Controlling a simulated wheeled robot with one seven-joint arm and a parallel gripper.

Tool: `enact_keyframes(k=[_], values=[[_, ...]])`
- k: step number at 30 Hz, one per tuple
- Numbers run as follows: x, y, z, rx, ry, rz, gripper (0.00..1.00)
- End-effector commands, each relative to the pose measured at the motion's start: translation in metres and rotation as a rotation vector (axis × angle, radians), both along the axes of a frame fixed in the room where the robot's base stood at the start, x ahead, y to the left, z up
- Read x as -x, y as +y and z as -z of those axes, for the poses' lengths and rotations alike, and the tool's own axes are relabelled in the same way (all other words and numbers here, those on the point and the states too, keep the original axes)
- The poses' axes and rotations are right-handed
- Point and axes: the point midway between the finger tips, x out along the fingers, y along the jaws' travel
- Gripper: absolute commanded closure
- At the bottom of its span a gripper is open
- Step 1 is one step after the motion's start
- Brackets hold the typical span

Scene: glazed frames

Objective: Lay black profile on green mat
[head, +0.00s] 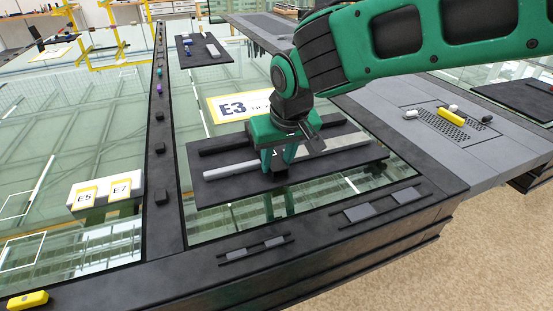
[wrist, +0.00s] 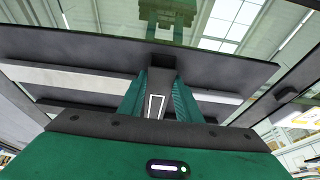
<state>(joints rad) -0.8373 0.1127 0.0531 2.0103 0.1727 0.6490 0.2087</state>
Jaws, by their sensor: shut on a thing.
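My gripper (head: 279,168) is low over a dark board (head: 225,192) and points down near its front edge. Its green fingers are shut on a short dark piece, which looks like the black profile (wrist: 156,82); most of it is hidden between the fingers. I cannot tell if its lower end touches the board. A long black bar (head: 222,147) lies along the back of the board. A pale bar (head: 228,166) lies in front of it, partly hidden behind my gripper. I cannot make out a green mat in either view.
The glass table (head: 120,80) has a raised black frame with small blocks on it. A grey perforated panel (head: 440,127) with a yellow piece (head: 451,117) is at right.

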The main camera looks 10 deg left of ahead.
Motion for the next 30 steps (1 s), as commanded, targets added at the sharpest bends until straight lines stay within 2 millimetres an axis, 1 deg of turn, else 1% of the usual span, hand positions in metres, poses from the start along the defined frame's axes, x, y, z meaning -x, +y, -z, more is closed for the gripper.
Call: enact_keyframes(k=[8, 9, 17, 20, 23, 25, 30], values=[[0.0, 0.001, 0.001, -0.001, 0.0, 0.0, 1.0], [0.0, 0.001, 0.001, -0.001, 0.0, 0.0, 0.61], [0.0, 0.001, 0.001, 0.0, 0.0, -0.001, 0.61], [0.001, 0.001, -0.002, -0.001, -0.001, -0.001, 0.61], [0.004, -0.001, -0.011, -0.002, -0.001, -0.002, 0.61], [0.007, -0.002, -0.021, -0.003, -0.003, -0.002, 0.61], [0.017, -0.009, -0.053, -0.005, -0.003, -0.001, 0.61]])
